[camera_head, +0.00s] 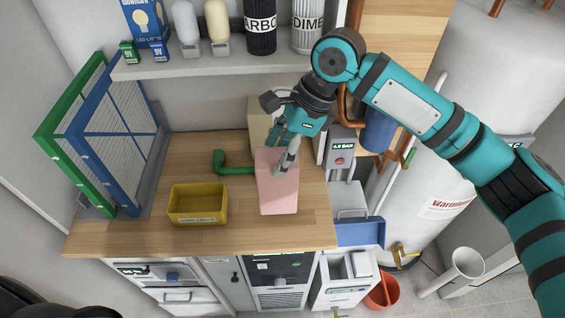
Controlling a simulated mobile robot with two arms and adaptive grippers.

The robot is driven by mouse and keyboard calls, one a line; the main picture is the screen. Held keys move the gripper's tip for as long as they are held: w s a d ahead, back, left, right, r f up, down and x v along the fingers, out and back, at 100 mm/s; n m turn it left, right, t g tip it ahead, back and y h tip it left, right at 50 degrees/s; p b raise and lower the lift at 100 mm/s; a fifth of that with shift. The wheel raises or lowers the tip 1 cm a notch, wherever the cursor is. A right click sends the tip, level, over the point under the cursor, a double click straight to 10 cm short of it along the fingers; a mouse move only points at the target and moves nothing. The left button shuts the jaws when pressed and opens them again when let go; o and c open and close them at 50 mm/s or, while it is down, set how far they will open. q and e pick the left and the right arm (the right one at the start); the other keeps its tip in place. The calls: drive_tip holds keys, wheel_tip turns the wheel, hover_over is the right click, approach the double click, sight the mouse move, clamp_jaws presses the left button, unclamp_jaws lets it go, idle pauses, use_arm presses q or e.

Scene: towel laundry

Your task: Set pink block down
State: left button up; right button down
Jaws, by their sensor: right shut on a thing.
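The pink block (278,196) is a pale pink box on or just above the wooden counter (150,237), right of the yellow bin. I cannot tell whether its base touches the wood. My right gripper (284,163) reaches down from the upper right and is shut on the block's upper part. The fingers cover some of its top. My left gripper is not in view.
Blue and green framed filters (108,135) lean at the left. The counter's front left is bare.

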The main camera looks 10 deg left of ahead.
sight(277, 183)
drive_tip(key=shift+w+a+r, duration=0.2)
drive_tip(key=shift+w+a, duration=0.05)
drive_tip(key=shift+w, duration=0.2)
drive_tip(key=shift+f+p, duration=0.75)
drive_tip(key=shift+f, duration=1)
drive_tip(key=c, duration=0.7)
unclamp_jaws()
drive_tip(key=shift+s+d+f, duration=0.1)
drive_tip(key=shift+d+f, duration=0.05)
drive_tip(key=shift+f, duration=0.15)
drive_tip(key=o, duration=0.3)
drive_tip(key=shift+s, duration=0.1)
